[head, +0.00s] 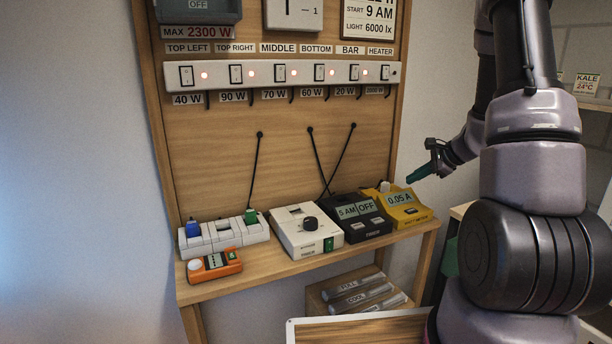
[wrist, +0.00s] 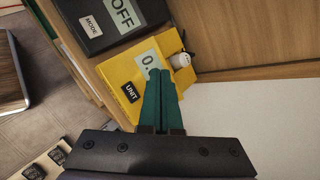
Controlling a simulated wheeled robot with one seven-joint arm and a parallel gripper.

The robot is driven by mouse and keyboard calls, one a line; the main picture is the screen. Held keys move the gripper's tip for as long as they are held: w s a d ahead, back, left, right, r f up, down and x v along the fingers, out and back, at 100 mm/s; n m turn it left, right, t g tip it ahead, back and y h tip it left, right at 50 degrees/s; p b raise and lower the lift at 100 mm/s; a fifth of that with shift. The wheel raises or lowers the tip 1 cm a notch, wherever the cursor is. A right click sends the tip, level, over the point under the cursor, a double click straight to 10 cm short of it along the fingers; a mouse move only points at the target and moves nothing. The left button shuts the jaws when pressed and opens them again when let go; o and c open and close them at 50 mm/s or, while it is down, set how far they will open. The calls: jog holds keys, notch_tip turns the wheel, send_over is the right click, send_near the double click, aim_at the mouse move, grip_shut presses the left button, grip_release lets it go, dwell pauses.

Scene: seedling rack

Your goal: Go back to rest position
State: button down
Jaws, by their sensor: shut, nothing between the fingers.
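My gripper (head: 419,172) is at the right in the head view, raised just above and to the right of the yellow meter (head: 398,205). Its teal fingers (wrist: 160,98) are shut together with nothing between them. In the wrist view the fingers point across the yellow meter (wrist: 128,72) and cover part of its display. In the head view that display reads 0.05 A. I cannot tell from the wrist view whether the fingertips touch it, but in the head view they appear apart from it.
On the wooden shelf (head: 300,262) stand a black timer (head: 361,216) showing 5 AM and OFF, a white dial box (head: 307,230), a white socket strip (head: 224,234) and an orange meter (head: 214,265). Above is a switch strip (head: 300,74). A box of rolls (head: 345,283) is below.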

jog(key=s+a+r+n+g+y, duration=0.1)
jog(key=s+a+r+n, duration=0.4)
jog(key=r, duration=0.3)
jog(key=s+a+r+n+g, duration=0.1)
jog(key=s+a+r+n, duration=0.2)
jog(key=s+a+r, duration=0.35)
jog(key=s+a+r+n+t+h, duration=0.1)
jog(key=s+a+r+n+h, duration=0.1)
jog(key=s+r+n+h, duration=0.2)
jog(key=s+r+n, duration=0.3)
jog(key=s+r, duration=0.3)
jog(key=s, duration=0.4)
jog(key=shift+a+t, duration=0.3)
jog(key=shift+r+n, duration=0.1)
jog(key=shift+n, duration=0.2)
dwell(1.0)
